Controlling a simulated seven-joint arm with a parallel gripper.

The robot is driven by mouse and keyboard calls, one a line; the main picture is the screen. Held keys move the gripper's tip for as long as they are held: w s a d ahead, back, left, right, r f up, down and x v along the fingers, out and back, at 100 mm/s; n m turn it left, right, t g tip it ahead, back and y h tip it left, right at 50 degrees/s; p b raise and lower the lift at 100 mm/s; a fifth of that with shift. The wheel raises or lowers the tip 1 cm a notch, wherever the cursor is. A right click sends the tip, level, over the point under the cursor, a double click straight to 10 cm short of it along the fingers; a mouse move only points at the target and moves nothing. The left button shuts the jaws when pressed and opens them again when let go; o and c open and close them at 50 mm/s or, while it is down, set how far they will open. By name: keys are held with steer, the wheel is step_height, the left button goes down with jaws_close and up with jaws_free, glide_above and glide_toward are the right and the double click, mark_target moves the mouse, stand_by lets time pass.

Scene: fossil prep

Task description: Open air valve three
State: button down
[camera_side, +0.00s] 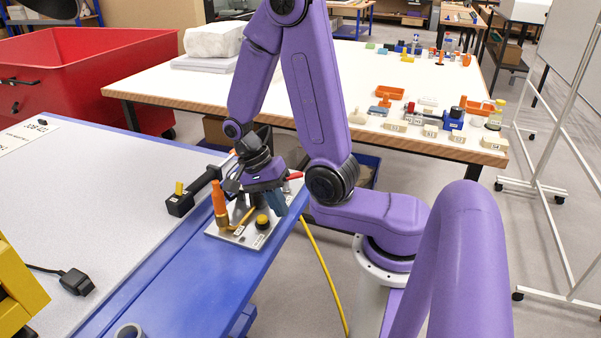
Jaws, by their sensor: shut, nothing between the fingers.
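A pale panel plate (238,236) lies on the blue bench edge and carries air fittings. On it stand an upright orange fitting (219,204) and a black fitting with a yellow top (262,222). A red lever (295,175) shows at the plate's far right, just behind my gripper. My gripper (278,207) is shut and empty, pointing down over the plate's right part. I cannot tell whether its tips touch anything. My wrist hides the back middle of the plate. The labels are too small to read, so I cannot tell which valve is number three.
A yellow hose (325,270) hangs from the bench edge to the floor. A black connector (76,282) lies on the grey bench top, which is otherwise largely clear. A table (330,90) with several small parts stands behind.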

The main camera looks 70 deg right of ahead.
steer(key=m, duration=0.1)
steer(key=m+t, duration=0.1)
steer(key=m, duration=0.1)
steer(key=w+m+y, duration=0.1)
steer(key=shift+d+r+m, duration=0.1)
steer(key=shift+r+m, duration=0.2)
steer(key=shift+r, duration=0.1)
steer(key=m, duration=0.1)
steer(key=t, duration=0.1)
steer(key=m, duration=0.1)
steer(key=shift+w+d+r+m, duration=0.2)
steer(key=shift+d+r+m, duration=0.05)
steer(key=shift+r+m, duration=0.05)
steer(key=m, duration=0.1)
steer(key=m+t, duration=0.1)
steer(key=shift+w+d+r+m, duration=0.1)
steer(key=shift+d+r+m, duration=0.2)
steer(key=shift+r+m, duration=0.1)
steer(key=s+d+r+m+t+h, duration=0.3)
steer(key=s+d+r+m, duration=0.3)
steer(key=m, duration=1.2)
steer(key=shift+s+d+r+t+h, duration=0.3)
steer(key=shift+d+r+t+h, duration=0.15)
steer(key=shift+t, duration=0.35)
steer(key=shift+f, duration=0.15)
